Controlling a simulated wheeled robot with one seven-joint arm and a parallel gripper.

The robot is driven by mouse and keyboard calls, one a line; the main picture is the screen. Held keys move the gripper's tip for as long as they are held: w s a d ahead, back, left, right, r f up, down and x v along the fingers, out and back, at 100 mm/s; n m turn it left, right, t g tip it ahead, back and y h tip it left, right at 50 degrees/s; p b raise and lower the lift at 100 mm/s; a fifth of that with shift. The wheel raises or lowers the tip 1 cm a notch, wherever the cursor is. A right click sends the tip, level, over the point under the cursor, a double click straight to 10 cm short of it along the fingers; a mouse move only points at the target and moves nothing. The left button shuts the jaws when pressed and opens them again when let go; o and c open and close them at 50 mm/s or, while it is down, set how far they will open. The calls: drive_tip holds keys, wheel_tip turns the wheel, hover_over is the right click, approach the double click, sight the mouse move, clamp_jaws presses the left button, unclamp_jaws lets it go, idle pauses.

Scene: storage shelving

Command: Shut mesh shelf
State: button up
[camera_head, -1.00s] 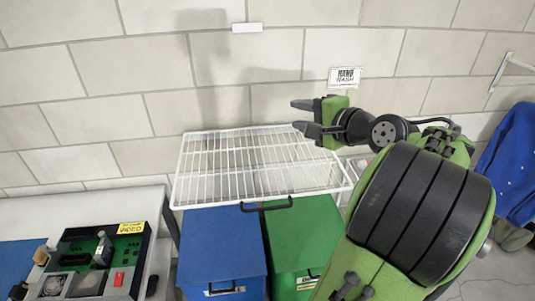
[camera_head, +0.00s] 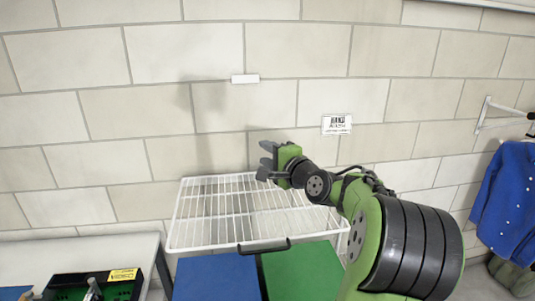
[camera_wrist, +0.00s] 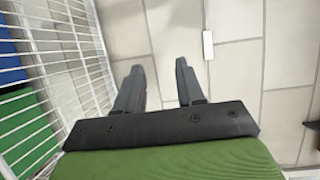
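The white wire mesh shelf (camera_head: 190,222) juts out from the block wall, with a dark handle (camera_head: 264,247) on its front edge. It also shows along the left of the wrist view (camera_wrist: 78,55). My gripper (camera_head: 264,165) is above the back right part of the shelf, near the wall, pointing left in the head view. Its two fingers (camera_wrist: 157,80) are apart with nothing between them. It does not appear to touch the mesh.
A blue box (camera_head: 215,278) and a green box (camera_head: 303,272) stand below the shelf. A table (camera_head: 75,252) with an electronics case (camera_head: 115,286) is at left. A blue garment (camera_head: 512,195) hangs at right.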

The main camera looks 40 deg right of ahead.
drive_tip(key=shift+w, duration=0.25)
clamp_jaws()
drive_tip(key=c, duration=0.7)
unclamp_jaws()
drive_tip(key=o, duration=0.7)
drive_tip(key=v, duration=1.6)
